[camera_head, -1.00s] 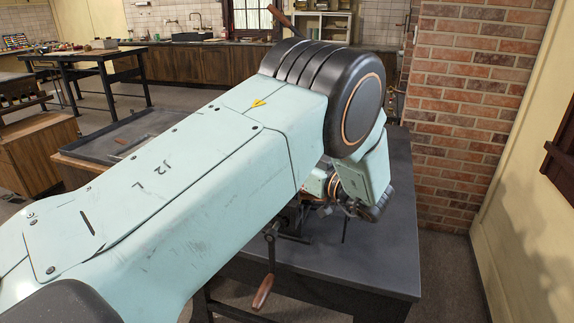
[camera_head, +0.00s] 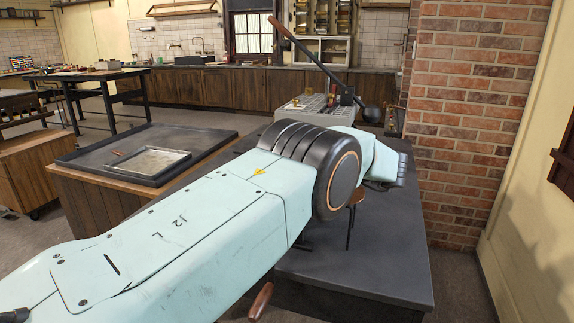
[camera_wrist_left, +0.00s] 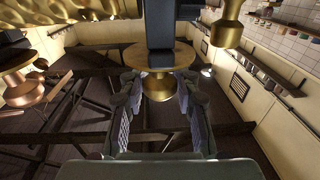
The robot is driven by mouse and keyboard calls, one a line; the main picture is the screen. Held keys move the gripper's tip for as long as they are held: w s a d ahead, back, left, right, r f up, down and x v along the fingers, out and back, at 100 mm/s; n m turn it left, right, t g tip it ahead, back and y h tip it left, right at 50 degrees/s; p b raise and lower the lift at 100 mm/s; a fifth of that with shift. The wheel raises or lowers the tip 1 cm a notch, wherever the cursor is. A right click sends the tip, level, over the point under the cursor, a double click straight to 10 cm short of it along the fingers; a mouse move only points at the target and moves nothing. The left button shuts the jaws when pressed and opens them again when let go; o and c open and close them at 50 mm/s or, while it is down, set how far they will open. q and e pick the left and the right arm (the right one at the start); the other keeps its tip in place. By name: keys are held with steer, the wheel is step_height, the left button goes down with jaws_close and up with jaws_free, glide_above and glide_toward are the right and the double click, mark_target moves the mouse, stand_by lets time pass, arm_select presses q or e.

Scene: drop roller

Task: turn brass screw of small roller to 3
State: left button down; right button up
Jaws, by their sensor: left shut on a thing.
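In the left wrist view, a brass screw (camera_wrist_left: 158,86) with a round knob below a wide brass disc sits between the fingers of my left gripper (camera_wrist_left: 160,92). The dark jointed fingers stand on both sides of it, and the gripper is shut on it. I see no readable number on the screw. In the head view my left arm reaches over the dark table (camera_head: 380,262), and the upper arm hides the gripper, the screw and most of the small roller. My right gripper is in neither view.
In the head view, a wooden crank handle (camera_head: 261,300) shows below my arm. A long lever (camera_head: 312,55) rises behind it. A brick wall (camera_head: 470,130) stands right.

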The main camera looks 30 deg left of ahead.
arm_select(q)
steer(key=shift+f+g, duration=0.1)
steer(key=shift+g, duration=0.2)
stand_by(0.4)
steer(key=c, duration=1)
jaws_free()
step_height(320, 180, up, 10)
steer(key=shift+r, duration=0.1)
